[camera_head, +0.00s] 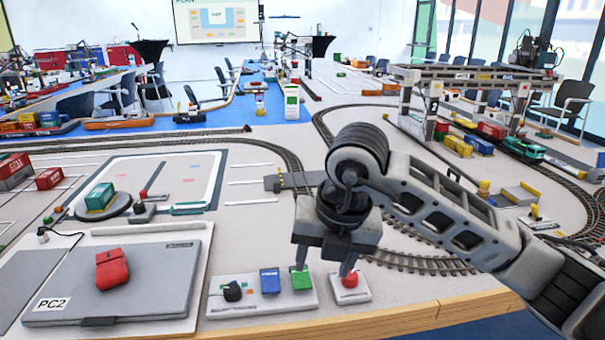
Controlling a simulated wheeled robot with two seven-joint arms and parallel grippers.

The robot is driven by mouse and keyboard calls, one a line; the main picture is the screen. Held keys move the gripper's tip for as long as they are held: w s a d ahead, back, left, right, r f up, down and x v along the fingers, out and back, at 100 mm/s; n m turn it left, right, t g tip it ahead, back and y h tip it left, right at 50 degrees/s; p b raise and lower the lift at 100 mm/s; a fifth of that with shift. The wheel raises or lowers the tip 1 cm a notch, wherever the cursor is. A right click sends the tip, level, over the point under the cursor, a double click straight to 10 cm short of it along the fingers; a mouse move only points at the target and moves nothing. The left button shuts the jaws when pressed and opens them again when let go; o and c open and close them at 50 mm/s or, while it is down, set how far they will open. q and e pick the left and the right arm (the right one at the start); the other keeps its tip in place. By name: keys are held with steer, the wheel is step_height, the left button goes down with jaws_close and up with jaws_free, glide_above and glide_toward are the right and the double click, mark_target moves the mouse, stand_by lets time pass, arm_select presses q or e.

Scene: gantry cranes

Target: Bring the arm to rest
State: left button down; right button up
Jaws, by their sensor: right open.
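My right arm comes in from the right side of the head view, and its gripper (324,272) points down over the front of the table. Its two fingers are apart, with nothing seen between them. One finger is in front of the green button (301,280) on the white control panel (263,305), and the other is in front of the red round button (350,281) on a small separate base. I cannot tell whether the fingers touch them. My left gripper is not in view.
Toy train tracks (420,263) curve behind my gripper. A model gantry crane (475,78) stands at the back right. The table's wooden front edge (400,318) is close.

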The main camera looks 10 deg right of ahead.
steer(key=s+a+n+g+y+p, duration=0.1)
steer(key=s+a+n+g+y, duration=0.35)
steer(key=s+a+y, duration=0.85)
step_height(320, 180, up, 7)
steer(key=a+m+y+p, duration=0.1)
steer(key=a+m+y, duration=0.1)
steer(key=m+y, duration=0.35)
steer(key=w+d+f+m+t+h+p, duration=0.1)
steer(key=w+d+f+m+t+h, duration=0.5)
steer(key=m+t, duration=0.55)
steer(key=w+d+f+m+t+h+p, duration=0.1)
steer(key=w+d+f+m+t+h, duration=0.3)
steer(key=d+m+t, duration=0.75)
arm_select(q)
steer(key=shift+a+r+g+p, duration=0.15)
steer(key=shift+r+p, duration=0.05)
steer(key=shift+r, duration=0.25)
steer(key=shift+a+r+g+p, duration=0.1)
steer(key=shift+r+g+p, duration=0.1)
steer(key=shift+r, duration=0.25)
arm_select(e)
steer(key=s+d+f+m+g+h, duration=0.3)
steer(key=s+f+m+g+h, duration=0.3)
steer(key=s+f, duration=0.7)
step_height(320, 180, down, 4)
steer(key=m+g, duration=0.2)
steer(key=g, duration=0.2)
steer(key=shift+r, duration=0.25)
